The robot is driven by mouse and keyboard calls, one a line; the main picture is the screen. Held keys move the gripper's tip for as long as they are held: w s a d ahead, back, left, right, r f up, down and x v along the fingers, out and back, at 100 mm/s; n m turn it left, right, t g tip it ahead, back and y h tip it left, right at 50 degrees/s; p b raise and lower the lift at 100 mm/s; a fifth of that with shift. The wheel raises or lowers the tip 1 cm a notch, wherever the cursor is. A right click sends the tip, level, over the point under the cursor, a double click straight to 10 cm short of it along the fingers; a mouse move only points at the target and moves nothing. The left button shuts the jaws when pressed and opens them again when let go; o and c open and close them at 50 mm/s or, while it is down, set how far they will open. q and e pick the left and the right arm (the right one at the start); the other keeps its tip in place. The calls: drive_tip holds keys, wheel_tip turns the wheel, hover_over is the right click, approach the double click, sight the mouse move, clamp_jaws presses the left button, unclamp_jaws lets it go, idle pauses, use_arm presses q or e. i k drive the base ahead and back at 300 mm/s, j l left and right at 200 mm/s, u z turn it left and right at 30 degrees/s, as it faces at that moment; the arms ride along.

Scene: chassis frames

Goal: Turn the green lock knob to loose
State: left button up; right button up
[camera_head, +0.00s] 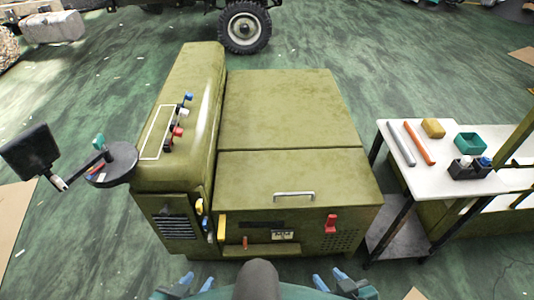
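A small green knob (99,141) stands at the joint of a jointed arm on the left side of the olive machine (290,110). It sits beside a round dark disc (120,163), and it is too small to tell which way it is turned. A dark square panel (30,150) is at the arm's outer end. My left gripper (197,280) is at the bottom edge, its blue fingertips apart, empty and far from the knob. My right gripper (328,277) is at the bottom edge further right, also open and empty. Both are partly cut off by the frame.
A white-topped table (430,175) on the right holds tools, a teal bin (469,142) and a dark caddy. A vehicle wheel (245,26) is behind. Floor at lower left is free.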

sight(98, 145)
drive_tip(key=j+z, duration=0.25)
drive_tip(key=j, duration=0.85)
drive_tip(key=j+z, duration=0.15)
drive_tip(key=j, duration=0.3)
drive_tip(key=j+z, duration=0.15)
drive_tip(key=j, duration=0.25)
drive_tip(key=k+j+z, duration=0.15)
drive_tip(key=j, duration=0.25)
drive_tip(key=j+z, duration=0.15)
drive_tip(key=j, duration=0.3)
drive_tip(key=k+j+z, duration=0.2)
drive_tip(key=j, duration=0.2)
drive_tip(key=j+z, duration=0.2)
drive_tip(key=j, duration=0.3)
drive_tip(key=k+j+z, duration=0.25)
drive_tip(key=j, duration=0.25)
drive_tip(key=j+z, duration=0.35)
drive_tip(key=j, duration=0.75)
drive_tip(key=j+z, duration=0.15)
drive_tip(key=j, duration=0.65)
drive_tip(key=i, duration=0.05)
